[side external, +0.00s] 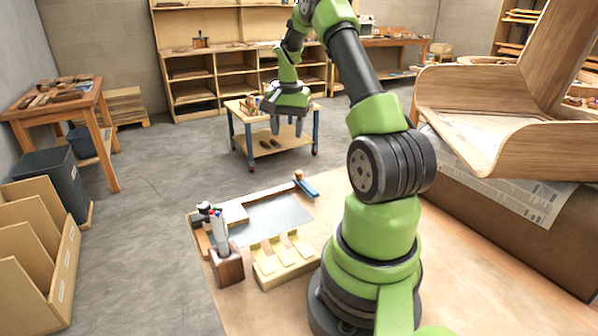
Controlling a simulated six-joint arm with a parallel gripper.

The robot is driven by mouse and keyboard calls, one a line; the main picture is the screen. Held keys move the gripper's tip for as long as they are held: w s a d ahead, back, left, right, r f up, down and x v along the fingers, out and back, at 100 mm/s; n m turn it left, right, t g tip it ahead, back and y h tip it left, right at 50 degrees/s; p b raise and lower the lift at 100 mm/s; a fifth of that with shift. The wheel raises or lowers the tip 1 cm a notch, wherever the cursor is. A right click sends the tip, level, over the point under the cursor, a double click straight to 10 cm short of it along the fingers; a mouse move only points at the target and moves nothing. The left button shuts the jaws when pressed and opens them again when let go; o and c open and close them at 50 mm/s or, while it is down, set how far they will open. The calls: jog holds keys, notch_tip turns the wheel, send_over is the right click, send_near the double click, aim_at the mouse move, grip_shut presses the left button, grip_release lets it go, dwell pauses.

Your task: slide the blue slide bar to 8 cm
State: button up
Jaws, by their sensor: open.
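A small blue bar (307,188), which looks like the slide bar, lies at the far right corner of a grey plate (270,221) on the workbench. A brown upright piece (298,176) stands at its left end. Any scale or centimetre marks are too small to read. My gripper (287,129) points down, with two grey fingers apart and nothing visible between them. In the picture it is above the blue bar and clear of it; its exact height and distance cannot be told.
A wooden holder (227,266) with pens and a pale slotted wooden rack (285,262) stand in front of the plate. A small clamp-like tool (205,210) is at its left. A large bent wooden piece (480,110) fills the right side. The bench front is bare.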

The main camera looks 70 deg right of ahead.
aim_at(299, 172)
jog(key=shift+m, duration=0.5)
jog(key=s+d+f, duration=0.1)
jog(key=f, duration=0.1)
jog(key=s+d+f, duration=0.1)
jog(key=shift+s+d+f, duration=0.15)
jog(key=shift+d+f, duration=0.05)
jog(key=shift+f, duration=0.15)
notch_tip(299, 172, down, 9)
jog(key=shift+f, duration=0.2)
grip_shut()
